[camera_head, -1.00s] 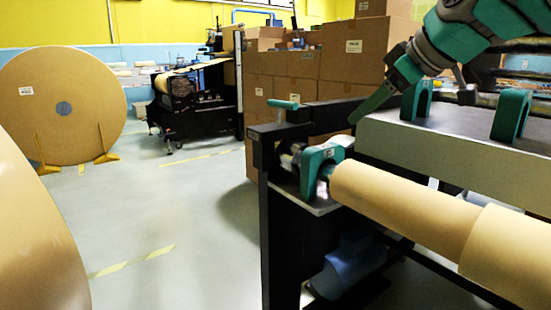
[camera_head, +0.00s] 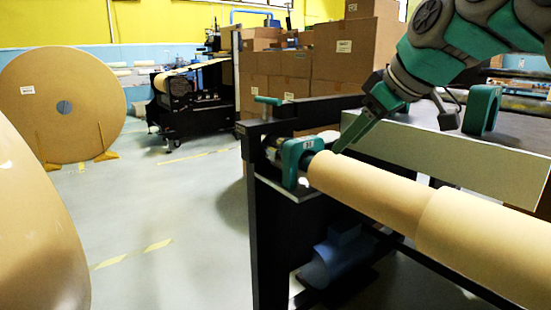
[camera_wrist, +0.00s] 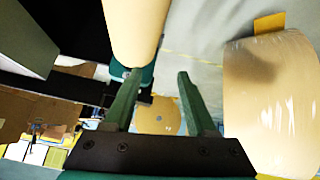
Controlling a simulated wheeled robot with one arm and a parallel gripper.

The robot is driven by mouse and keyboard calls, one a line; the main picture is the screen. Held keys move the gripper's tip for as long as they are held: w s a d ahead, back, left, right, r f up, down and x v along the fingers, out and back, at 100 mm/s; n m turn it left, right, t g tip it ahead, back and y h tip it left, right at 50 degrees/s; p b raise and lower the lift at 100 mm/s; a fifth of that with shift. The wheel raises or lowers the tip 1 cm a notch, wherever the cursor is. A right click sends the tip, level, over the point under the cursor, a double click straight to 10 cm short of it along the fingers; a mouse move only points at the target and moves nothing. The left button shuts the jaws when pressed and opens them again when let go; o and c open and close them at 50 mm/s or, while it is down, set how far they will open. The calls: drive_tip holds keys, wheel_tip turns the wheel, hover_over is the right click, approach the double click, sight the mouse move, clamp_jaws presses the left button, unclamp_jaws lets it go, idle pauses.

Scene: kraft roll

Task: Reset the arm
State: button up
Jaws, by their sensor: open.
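The roll's tan core (camera_wrist: 133,30) shows at the top of the wrist view, close to the left finger. I cannot tell whether the finger touches it.
A black machine frame (camera_head: 262,225) with a green clamp (camera_head: 296,160) holds the roll's end. Cardboard boxes (camera_head: 345,50) are stacked behind. A large roll (camera_head: 62,105) stands at the far left. The grey floor (camera_head: 165,210) between is clear.

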drive_tip(key=s+f+m+g+h, duration=0.2)
drive_tip(key=s+f+m+g, duration=0.2)
drive_tip(key=s+f, duration=1.1)
drive_tip(key=s+d+f+m+g+h, duration=0.1)
drive_tip(key=s+f+m+g, duration=0.3)
drive_tip(key=s+f, duration=1)
wheel_tip(320, 180, down, 8)
drive_tip(key=shift+s+d+r+m+h, duration=0.1)
drive_tip(key=shift+s+d+m+h, duration=0.25)
drive_tip(key=shift+m+h, duration=0.35)
drive_tip(key=shift+c, duration=0.3)
drive_tip(key=shift+c, duration=0.2)
